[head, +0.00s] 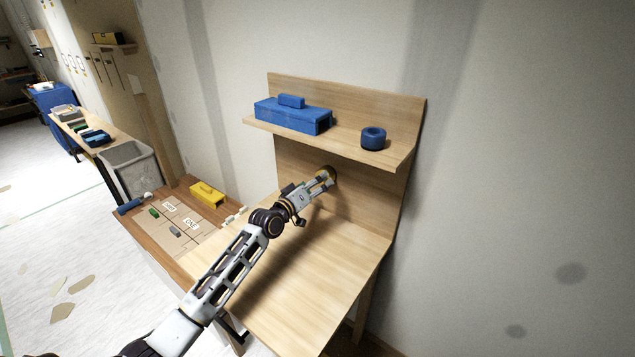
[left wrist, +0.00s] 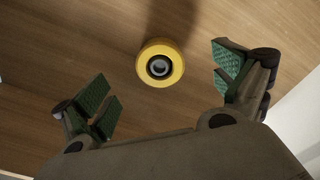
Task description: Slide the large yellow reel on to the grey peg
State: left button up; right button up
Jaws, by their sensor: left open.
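The yellow reel (left wrist: 146,75) is in the upper middle of the left wrist view, its round face toward the camera, against the wooden back panel. A grey round end, apparently the grey peg (left wrist: 158,67), shows in its middle hole, so the reel appears to sit around the peg. In the head view only part of the reel (head: 331,172) shows beyond my gripper. My left gripper (head: 325,181) is open and empty in front of the reel. Its green-padded fingers (left wrist: 165,85) stand apart on either side of the reel, not touching it. My right gripper is not in view.
The shelf (head: 350,148) above holds a blue toolbox (head: 290,117) and a blue reel (head: 373,139). The bench top (head: 290,285) below is clear. A lower table at the left holds a yellow case (head: 207,195) and small items on a marked board (head: 192,240).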

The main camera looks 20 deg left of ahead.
pick_arm(q)
jog(key=shift+p+v, duration=0.6)
jog(key=shift+v, duration=0.85)
